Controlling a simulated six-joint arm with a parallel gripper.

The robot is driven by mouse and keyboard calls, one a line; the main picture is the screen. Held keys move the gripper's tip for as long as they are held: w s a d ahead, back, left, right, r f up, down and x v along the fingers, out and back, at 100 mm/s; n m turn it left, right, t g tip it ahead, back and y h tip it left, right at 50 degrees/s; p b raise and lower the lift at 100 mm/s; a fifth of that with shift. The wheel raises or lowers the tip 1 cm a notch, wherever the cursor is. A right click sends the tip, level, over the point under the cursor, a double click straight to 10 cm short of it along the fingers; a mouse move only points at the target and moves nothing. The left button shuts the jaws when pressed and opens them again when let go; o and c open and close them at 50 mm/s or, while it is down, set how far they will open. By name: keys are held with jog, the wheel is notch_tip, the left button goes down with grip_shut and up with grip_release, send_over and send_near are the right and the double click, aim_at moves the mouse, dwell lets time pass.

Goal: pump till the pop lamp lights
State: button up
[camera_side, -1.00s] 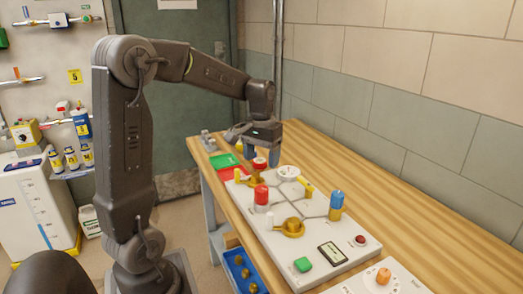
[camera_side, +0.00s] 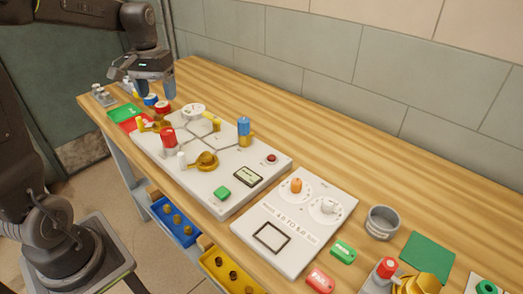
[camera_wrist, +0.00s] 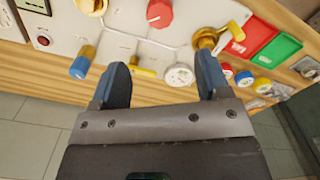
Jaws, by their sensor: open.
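My gripper (camera_side: 145,90) is open and empty above the board's far end. In the wrist view, a yellow handle (camera_wrist: 142,71) and the gauge (camera_wrist: 180,75) show between my fingers (camera_wrist: 162,75), apparently below them.
Several coloured caps (camera_wrist: 244,78) and red and green mats (camera_wrist: 276,50) are beyond the board. A second white panel (camera_side: 290,225) with two knobs is on the near side. A grey cup (camera_side: 383,222) stands right of it. The wood along the wall is clear.

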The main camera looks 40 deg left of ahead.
aim_at(167, 130)
notch_tip(167, 130, down, 14)
jog(key=n, duration=0.3)
jog(key=shift+r+n, duration=0.2)
jog(key=shift+n, duration=0.1)
dwell(0.5)
jog(key=c, duration=0.9)
jog(key=m, duration=0.5)
jog(key=shift+c, duration=0.2)
